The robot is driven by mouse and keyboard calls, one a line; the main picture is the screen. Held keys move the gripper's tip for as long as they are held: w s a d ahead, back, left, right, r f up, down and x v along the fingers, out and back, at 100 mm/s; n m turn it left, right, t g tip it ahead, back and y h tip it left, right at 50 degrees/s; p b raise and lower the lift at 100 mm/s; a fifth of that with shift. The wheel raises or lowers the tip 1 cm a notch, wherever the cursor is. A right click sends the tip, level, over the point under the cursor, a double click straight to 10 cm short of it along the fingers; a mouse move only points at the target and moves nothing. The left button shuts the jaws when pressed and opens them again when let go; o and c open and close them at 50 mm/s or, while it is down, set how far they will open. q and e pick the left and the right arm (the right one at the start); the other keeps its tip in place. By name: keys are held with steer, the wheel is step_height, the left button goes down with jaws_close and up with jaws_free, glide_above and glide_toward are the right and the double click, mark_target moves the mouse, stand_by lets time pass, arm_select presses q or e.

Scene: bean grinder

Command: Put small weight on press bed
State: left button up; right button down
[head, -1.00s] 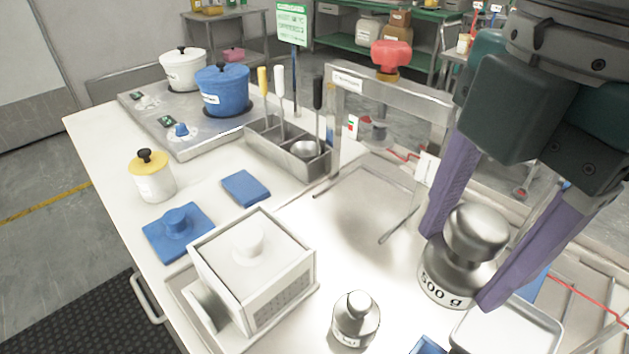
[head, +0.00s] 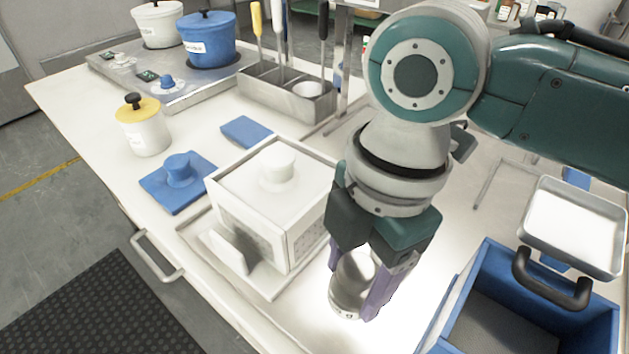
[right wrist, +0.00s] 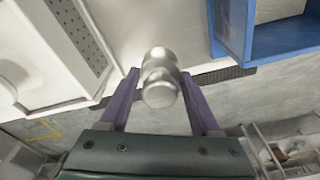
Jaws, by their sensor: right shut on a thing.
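My right gripper (head: 362,290) is shut on a shiny metal weight (head: 349,283) with a rounded knob, between purple fingers. It is just right of the white box, low over the bright tabletop; I cannot tell whether it touches. Its label is too small to read. The right wrist view also shows the weight (right wrist: 160,85) between the fingers (right wrist: 162,100). No second weight is visible; the gripper and arm may hide one. The press is mostly hidden behind my right arm, and I cannot make out its bed. My left gripper is out of view.
A white lidded box (head: 270,205) stands left of the gripper. A blue crate (head: 455,300) with a black handle is to the right, a metal tray (head: 617,262) behind it. A blue block (head: 178,178) and yellow-lidded jar (head: 146,135) stand left. Bright tabletop lies between box and crate.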

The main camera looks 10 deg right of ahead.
mark_target(350, 303)
step_height(350, 303, down, 5)
steer(key=shift+a+f+b, duration=0.1)
steer(key=shift+f+b, duration=0.1)
steer(key=shift+b, duration=0.45)
steer(key=shift+f, duration=0.35)
steer(key=shift+f, duration=0.1)
steer(key=shift+c, duration=0.5)
jaws_free()
